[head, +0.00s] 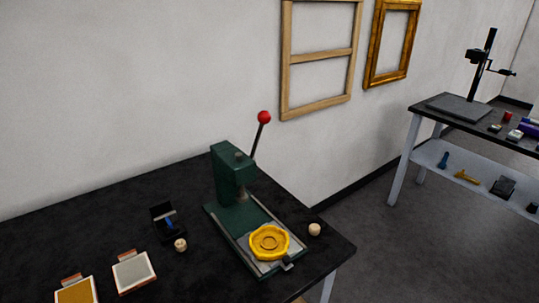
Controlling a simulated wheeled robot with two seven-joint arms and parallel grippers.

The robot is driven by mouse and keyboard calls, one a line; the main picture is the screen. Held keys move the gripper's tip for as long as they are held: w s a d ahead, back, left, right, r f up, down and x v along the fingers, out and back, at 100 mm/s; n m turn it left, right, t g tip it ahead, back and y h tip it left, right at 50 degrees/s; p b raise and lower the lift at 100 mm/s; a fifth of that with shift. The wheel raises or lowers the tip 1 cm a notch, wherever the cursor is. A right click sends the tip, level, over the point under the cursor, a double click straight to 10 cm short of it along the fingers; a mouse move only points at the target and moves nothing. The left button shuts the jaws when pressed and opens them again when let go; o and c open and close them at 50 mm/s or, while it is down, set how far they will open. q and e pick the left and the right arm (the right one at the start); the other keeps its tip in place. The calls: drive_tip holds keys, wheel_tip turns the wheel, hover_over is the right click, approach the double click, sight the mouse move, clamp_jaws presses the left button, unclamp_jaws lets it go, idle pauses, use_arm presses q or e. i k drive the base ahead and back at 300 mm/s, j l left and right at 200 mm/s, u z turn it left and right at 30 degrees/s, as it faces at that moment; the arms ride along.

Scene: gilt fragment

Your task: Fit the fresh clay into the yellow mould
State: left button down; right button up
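A yellow mould (269,242), round with a scalloped rim, sits on the bed of a green press (232,178) on the black table. Two small beige lumps that look like clay stand on the table. One beige lump (314,229) is just right of the press, near the table's right edge. The other beige lump (180,245) is left of the press, in front of a small dark box. I cannot tell which of them is the fresh clay. The mould's middle shows a yellow ring and no beige lump. Neither of my grippers is in view.
The press has a raised lever with a red knob (264,117). An open dark box (167,221) and two flat framed pieces, one pale (134,271) and one gold (76,292), lie at left. A bench (462,112) stands far right, across open floor.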

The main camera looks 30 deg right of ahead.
sight(267, 244)
drive_tip(key=z, duration=1.3)
